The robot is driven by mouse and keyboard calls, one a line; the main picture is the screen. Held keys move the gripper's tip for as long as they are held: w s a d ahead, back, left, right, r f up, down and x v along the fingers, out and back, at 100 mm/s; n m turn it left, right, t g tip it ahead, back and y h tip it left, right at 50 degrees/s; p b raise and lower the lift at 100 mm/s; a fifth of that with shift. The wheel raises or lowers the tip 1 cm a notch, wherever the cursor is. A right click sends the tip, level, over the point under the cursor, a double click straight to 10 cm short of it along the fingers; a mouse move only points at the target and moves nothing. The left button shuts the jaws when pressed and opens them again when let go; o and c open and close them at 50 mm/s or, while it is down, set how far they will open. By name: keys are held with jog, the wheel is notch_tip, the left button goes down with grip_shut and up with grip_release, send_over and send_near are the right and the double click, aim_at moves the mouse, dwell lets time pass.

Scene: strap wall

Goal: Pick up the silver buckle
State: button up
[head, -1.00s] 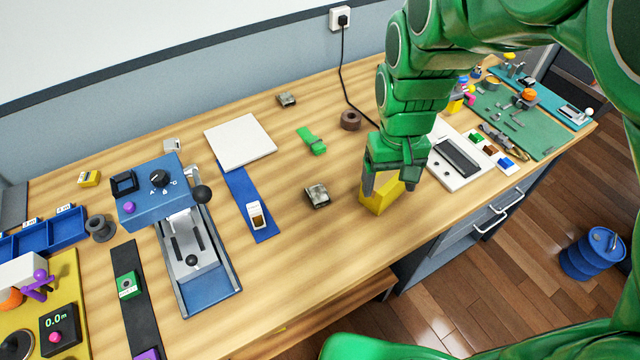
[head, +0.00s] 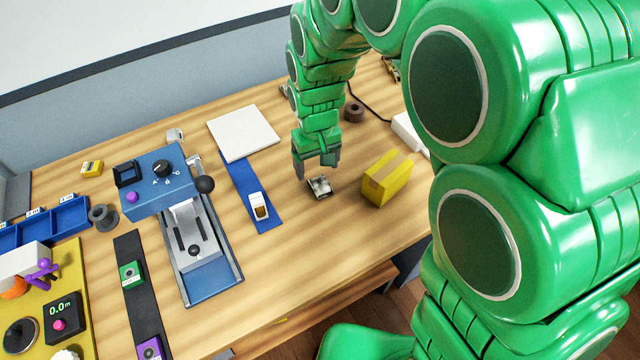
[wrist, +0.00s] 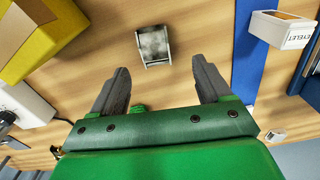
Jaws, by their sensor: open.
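The silver buckle (head: 320,187) lies on the wooden table, right of the blue strap. In the wrist view the buckle (wrist: 154,45) lies beyond my fingertips, roughly midway between them and apart from both. My gripper (head: 314,170) is open and empty, just behind the buckle in the head view and close to it. It also shows in the wrist view (wrist: 160,78) with its two grey fingers spread. How high the fingertips are above the table is hard to tell.
A yellow box (head: 386,178) stands close right of the buckle. The blue strap (head: 240,182) with a white eyelet box (head: 258,205) lies to the left, below a white square plate (head: 243,134). A blue press (head: 190,220) stands further left. The table in front of the buckle is clear.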

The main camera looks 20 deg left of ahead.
aim_at(320, 182)
jog(key=shift+w+d+f, duration=0.15)
jog(key=shift+f, duration=1.5)
jog(key=shift+w+d+f, duration=0.1)
jog(key=shift+d+f, duration=0.05)
jog(key=shift+f, duration=1.5)
jog(key=c, duration=1.2)
jog(key=shift+r, duration=0.2)
